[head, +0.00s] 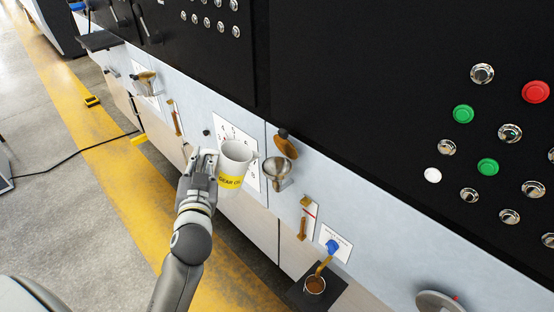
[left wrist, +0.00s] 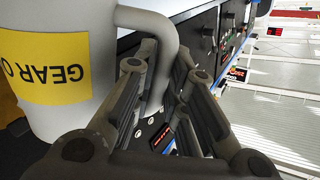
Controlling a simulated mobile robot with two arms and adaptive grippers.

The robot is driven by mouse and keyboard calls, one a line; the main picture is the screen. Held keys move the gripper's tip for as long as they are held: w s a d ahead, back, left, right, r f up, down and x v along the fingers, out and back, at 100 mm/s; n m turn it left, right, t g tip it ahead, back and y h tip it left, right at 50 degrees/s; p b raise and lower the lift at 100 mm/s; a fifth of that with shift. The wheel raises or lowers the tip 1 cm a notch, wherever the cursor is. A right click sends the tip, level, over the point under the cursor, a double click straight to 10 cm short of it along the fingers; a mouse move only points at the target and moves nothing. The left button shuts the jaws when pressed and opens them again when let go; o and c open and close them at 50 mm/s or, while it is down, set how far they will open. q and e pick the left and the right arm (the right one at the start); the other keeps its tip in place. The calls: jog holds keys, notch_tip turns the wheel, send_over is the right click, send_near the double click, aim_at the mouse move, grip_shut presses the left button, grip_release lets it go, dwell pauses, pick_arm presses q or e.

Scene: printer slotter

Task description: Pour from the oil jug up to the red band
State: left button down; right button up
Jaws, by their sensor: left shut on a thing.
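The white oil jug (head: 236,158) has a yellow "GEAR OIL" label. My left gripper (head: 205,163) is shut on its grey handle (left wrist: 155,22), and the jug is held up in front of the panel. In the left wrist view the jug (left wrist: 62,110) fills the left side. A metal funnel (head: 276,172) is just right of the jug, with a brown round cap (head: 286,146) above it. A sight gauge (head: 307,219) with a small red mark and amber at its lower part is on the panel below right. The jug's contents cannot be made out. My right gripper is not in view.
A blue tap (head: 333,246) with a brass spout is above a cup (head: 315,285) of brown liquid on a dark ledge. Another funnel (head: 146,82) and gauge (head: 175,118) are further left. The black panel (head: 380,100) with buttons rises behind.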

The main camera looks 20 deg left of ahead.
aim_at(214, 150)
pick_arm(q)
jog(key=d+r+m+p, duration=0.1)
jog(key=w+d+r+m+p, duration=0.1)
jog(key=r+p, duration=0.1)
jog(key=d+r+m+p, duration=0.1)
jog(key=r+p, duration=0.1)
jog(key=shift+w, duration=0.4)
jog(key=shift+d+f+m, duration=0.1)
jog(key=shift+f+m, duration=0.1)
jog(key=shift+m, duration=0.2)
jog(key=shift+w+d+r+m+p, duration=0.25)
jog(key=shift+r+m+p, duration=0.35)
jog(key=shift+p, duration=0.3)
jog(key=shift+w+d+r+m+p, duration=0.15)
jog(key=shift+d+r+m+p, duration=0.25)
jog(key=shift+r+p, duration=0.4)
dwell(0.9)
jog(key=shift+w+d+r+m+p, duration=0.35)
jog(key=shift+r+m+p, duration=0.3)
jog(key=shift+p, duration=0.4)
jog(key=shift+w+d+r+m+p, duration=0.1)
jog(key=shift+d+r+m+p, duration=0.3)
jog(key=shift+r+m+p, duration=0.45)
dwell(2.2)
